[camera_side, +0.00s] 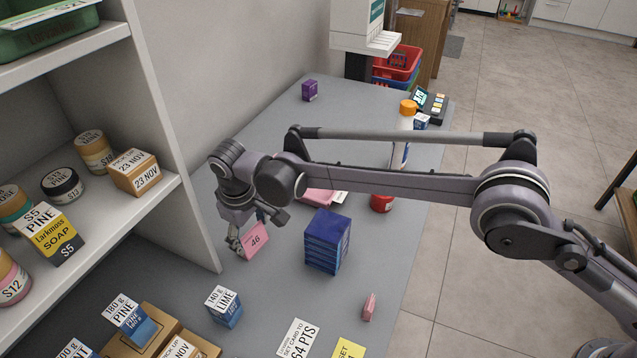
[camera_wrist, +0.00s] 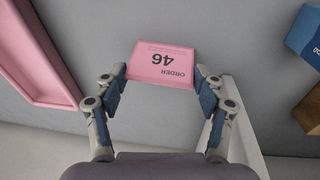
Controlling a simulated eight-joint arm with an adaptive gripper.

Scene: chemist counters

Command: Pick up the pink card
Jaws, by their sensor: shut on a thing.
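The pink card (camera_wrist: 161,66), printed "ORDER 46", is between the two fingers of my gripper (camera_wrist: 160,88) in the wrist view. The fingers are shut on its left and right edges. In the side view the pink card (camera_side: 256,241) hangs tilted at my gripper (camera_side: 243,238), over the grey counter near the shelf's end. I cannot tell the exact gap between card and counter.
A pink tray (camera_wrist: 40,50) lies at the left in the wrist view. A dark blue box stack (camera_side: 327,241) stands right of my gripper in the side view. The white shelf (camera_side: 172,130) rises to the left. A blue-and-white LIME box (camera_side: 224,307) stands in front.

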